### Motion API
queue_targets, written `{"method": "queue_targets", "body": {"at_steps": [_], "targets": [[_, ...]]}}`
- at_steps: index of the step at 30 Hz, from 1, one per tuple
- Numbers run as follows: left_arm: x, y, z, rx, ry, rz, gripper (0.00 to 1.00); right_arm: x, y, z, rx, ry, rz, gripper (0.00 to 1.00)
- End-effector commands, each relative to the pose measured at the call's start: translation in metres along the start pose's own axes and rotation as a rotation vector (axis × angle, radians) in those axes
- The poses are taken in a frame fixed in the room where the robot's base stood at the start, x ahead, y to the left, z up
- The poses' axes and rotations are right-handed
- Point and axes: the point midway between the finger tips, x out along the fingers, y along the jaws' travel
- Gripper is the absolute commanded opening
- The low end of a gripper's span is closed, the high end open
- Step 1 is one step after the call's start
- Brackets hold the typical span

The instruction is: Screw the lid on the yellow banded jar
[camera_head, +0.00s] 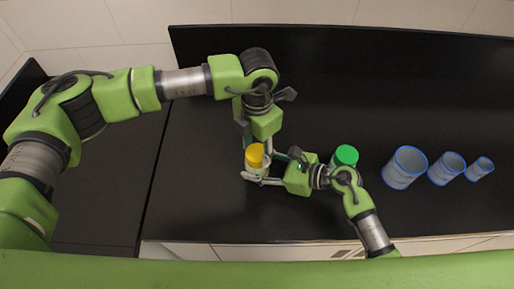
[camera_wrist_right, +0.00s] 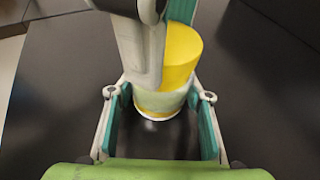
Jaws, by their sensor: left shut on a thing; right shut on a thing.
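The jar (camera_head: 262,172) stands on the black counter, pale and see-through. It also shows in the right wrist view (camera_wrist_right: 160,101), with a yellow band near its base. My right gripper (camera_head: 256,175) comes from the right and is shut around the jar, a pad on either side. A yellow lid (camera_head: 255,153) is at the jar's mouth; it fills the upper middle of the right wrist view (camera_wrist_right: 182,55). My left gripper (camera_head: 255,148) reaches down from above and is shut on the lid. A grey finger hides part of lid and jar, so I cannot tell how the lid is seated.
A green-topped container (camera_head: 346,155) stands just behind my right wrist. To the right stand a large blue-rimmed cup (camera_head: 404,168), a medium one (camera_head: 446,169) and a small one (camera_head: 479,169). The black counter (camera_head: 330,95) is clear behind them.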

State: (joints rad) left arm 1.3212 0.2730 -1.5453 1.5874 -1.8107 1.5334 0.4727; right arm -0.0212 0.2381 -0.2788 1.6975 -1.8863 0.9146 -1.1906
Motion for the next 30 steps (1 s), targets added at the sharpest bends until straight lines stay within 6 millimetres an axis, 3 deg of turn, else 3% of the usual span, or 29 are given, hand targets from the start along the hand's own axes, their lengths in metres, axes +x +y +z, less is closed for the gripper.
{"method": "queue_targets", "body": {"at_steps": [18, 21, 25, 26, 27, 30], "targets": [[0.0004, 0.0021, 0.0005, 1.064, 0.002, 0.004, 0.17, -0.0002, 0.0001, 0.0003, -0.001, -0.001, 0.000, 0.00], [0.0007, 0.0020, 0.0006, 1.163, 0.002, 0.004, 0.17, -0.0002, 0.0002, 0.0002, -0.001, 0.000, 0.001, 0.00], [0.0007, 0.0021, 0.0006, 1.157, 0.002, 0.004, 0.17, -0.0002, 0.0003, 0.0002, -0.001, 0.000, 0.001, 0.00], [0.0007, 0.0021, 0.0006, 1.156, 0.002, 0.004, 0.50, -0.0002, 0.0003, 0.0003, -0.001, 0.000, 0.001, 0.00], [0.0007, 0.0020, 0.0006, 1.156, 0.002, 0.004, 0.61, -0.0002, 0.0003, 0.0002, -0.001, 0.000, 0.001, 0.00], [0.0006, 0.0017, 0.0006, 1.156, 0.001, 0.003, 0.62, -0.0001, 0.0003, 0.0002, 0.000, 0.000, 0.001, 0.00]]}}
